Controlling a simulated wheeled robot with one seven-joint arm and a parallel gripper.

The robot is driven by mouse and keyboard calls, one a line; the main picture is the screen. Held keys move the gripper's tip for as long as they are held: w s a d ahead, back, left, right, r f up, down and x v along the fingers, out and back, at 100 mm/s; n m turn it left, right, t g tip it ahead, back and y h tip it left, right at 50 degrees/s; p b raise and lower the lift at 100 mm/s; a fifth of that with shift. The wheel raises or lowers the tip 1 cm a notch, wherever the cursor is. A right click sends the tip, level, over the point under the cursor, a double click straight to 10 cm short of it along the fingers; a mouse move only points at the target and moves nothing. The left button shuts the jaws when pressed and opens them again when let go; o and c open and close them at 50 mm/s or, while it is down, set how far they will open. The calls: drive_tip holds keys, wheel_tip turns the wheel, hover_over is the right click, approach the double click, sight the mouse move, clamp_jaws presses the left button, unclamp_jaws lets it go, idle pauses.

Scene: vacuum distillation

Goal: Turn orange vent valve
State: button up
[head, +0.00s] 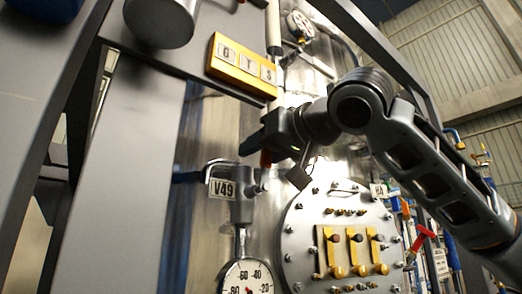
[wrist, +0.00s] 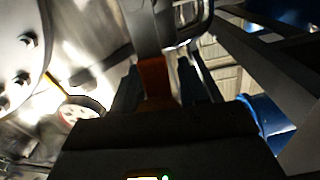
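The orange vent valve handle (wrist: 153,76) shows in the wrist view between the two fingers of my gripper (wrist: 158,85). A wider grey part continues above the orange. The fingers stand on both sides of the handle, with a visible gap at least on the right, so the gripper looks open around it. In the head view my gripper (head: 257,143) is in front of the shiny metal vessel, above the V49 label (head: 222,188).
A round gauge (head: 248,277) hangs below the V49 label. A bolted round plate (head: 305,230) with yellow levers is to its right. A yellow letter sign (head: 243,65) is above left of my gripper. A grey post (head: 120,180) stands at left.

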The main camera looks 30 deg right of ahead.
clamp_jaws()
idle(0.5)
